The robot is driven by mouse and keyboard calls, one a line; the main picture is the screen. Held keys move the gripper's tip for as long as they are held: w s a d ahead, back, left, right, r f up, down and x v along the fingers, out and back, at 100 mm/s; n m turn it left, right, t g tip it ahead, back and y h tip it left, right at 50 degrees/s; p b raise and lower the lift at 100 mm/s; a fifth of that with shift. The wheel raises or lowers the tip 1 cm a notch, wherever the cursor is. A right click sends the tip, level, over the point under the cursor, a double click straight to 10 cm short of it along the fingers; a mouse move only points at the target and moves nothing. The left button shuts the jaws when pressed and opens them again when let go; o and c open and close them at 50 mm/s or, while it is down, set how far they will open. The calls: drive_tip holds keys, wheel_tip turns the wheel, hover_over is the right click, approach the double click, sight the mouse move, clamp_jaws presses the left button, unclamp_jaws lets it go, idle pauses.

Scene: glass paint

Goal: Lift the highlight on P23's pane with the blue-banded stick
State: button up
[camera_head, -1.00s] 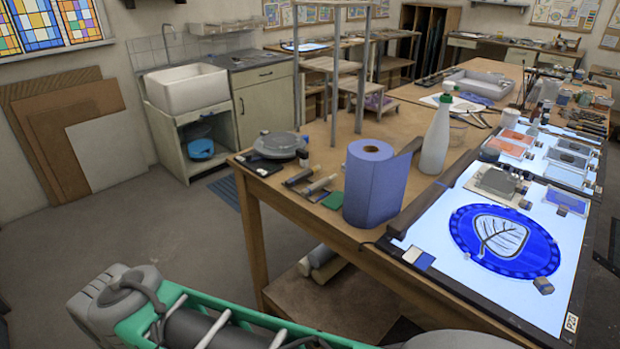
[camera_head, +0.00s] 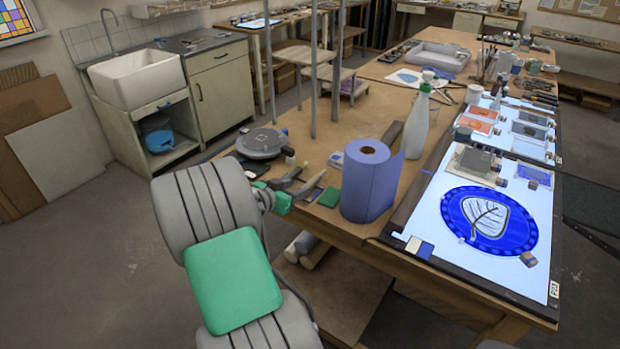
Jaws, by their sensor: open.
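The pane labelled P23 (camera_head: 503,247) is a blue oval with a pale leaf and dark veins, lying on the lit panel. Its P23 tag (camera_head: 554,289) is at the panel's front right corner. Several short sticks (camera_head: 312,183) lie at the table's left edge, left of the paper roll. They are too small to tell which has a blue band. My gripper (camera_head: 291,191) is open at these sticks, small and partly hidden behind my grey and green arm. I cannot tell whether it touches a stick.
A green pad (camera_head: 329,197) lies beside the roll. A round grey device (camera_head: 261,143) sits at the table's left corner.

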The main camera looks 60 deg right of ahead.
sight(309, 183)
drive_tip(key=p+x, duration=0.2)
drive_tip(key=x, duration=0.4)
drive_tip(key=shift+d+f+p, duration=0.1)
drive_tip(key=shift+d+p, duration=0.1)
drive_tip(key=shift+p, duration=0.1)
drive_tip(key=shift+w+d+f, duration=0.1)
drive_tip(key=shift+d+f, duration=0.15)
drive_tip(key=shift+d, duration=0.1)
drive_tip(key=shift+a, duration=0.1)
drive_tip(key=shift+c, duration=0.5)
clamp_jaws()
